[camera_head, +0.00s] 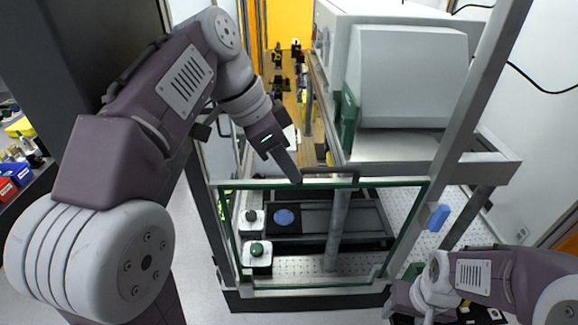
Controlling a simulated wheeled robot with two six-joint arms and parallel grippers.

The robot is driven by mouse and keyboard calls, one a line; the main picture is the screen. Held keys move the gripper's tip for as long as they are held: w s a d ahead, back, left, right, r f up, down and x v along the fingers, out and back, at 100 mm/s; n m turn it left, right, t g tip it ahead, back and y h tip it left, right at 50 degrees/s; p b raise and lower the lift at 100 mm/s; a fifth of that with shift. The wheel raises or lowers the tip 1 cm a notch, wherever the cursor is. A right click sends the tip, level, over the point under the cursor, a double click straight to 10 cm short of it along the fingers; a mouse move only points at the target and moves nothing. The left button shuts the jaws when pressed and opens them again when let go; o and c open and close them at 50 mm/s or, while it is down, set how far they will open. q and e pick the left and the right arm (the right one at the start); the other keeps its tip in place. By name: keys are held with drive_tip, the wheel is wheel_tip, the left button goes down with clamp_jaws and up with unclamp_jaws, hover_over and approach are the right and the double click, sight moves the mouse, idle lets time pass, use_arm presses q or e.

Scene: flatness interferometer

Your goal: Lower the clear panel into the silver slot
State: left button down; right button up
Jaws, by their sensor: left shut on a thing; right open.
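The clear panel (300,230) is a see-through sheet with green edges, upright in front of the instrument. Its top edge runs just below my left gripper (296,179). My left gripper comes in from the upper left and is shut on the panel near the middle of that edge. The silver slot seems to be part of the silver frame (315,291) around the panel's lower edge. I cannot tell how deep the panel sits in it. My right gripper (404,300) is low at the right, apart from the panel, open and partly cut off by the picture's lower edge.
Behind the panel are a perforated plate (400,205), a dark stage with a blue disc (285,217), and two white boxes with round knobs (257,254). A silver post (478,90) slants up at the right. A blue block (438,217) is on the frame's right side.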

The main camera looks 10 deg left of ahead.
use_arm(q)
drive_tip(key=shift+f+b, duration=1.05)
drive_tip(key=shift+f, duration=0.25)
drive_tip(key=c, duration=1.4)
unclamp_jaws()
drive_tip(key=shift+r, duration=0.15)
use_arm(e)
wheel_tip(320, 180, down, 2)
drive_tip(key=shift+f, duration=0.1)
use_arm(q)
drive_tip(key=shift+o, duration=0.2)
